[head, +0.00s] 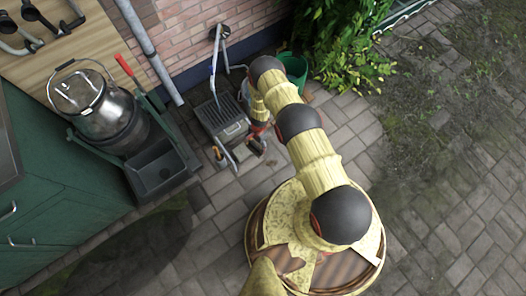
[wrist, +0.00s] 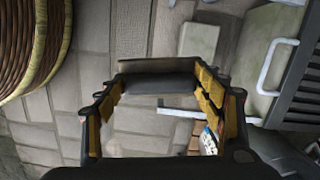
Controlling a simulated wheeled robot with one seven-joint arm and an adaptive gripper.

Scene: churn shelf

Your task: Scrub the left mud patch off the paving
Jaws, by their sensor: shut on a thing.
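A dark, smudged patch (head: 140,248) lies on the grey paving at the lower left of the head view, beside the green cabinet; it looks like mud. My gripper (head: 257,138) hangs low near the boot-scraper stand, well up and right of that patch. In the wrist view my gripper (wrist: 160,84) has its yellow-padded fingers on both sides of a dark grey bar-shaped thing (wrist: 158,80), which spans between the fingertips. Its underside is hidden, and I cannot tell for sure whether it is a brush.
The boot-scraper stand (head: 222,122) with pale handles is close to my gripper. A metal churn (head: 95,100) and a dark trough (head: 160,170) stand at left. A green bucket (head: 295,68) stands by the wall. Mossy, muddy paving (head: 430,75) lies at right.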

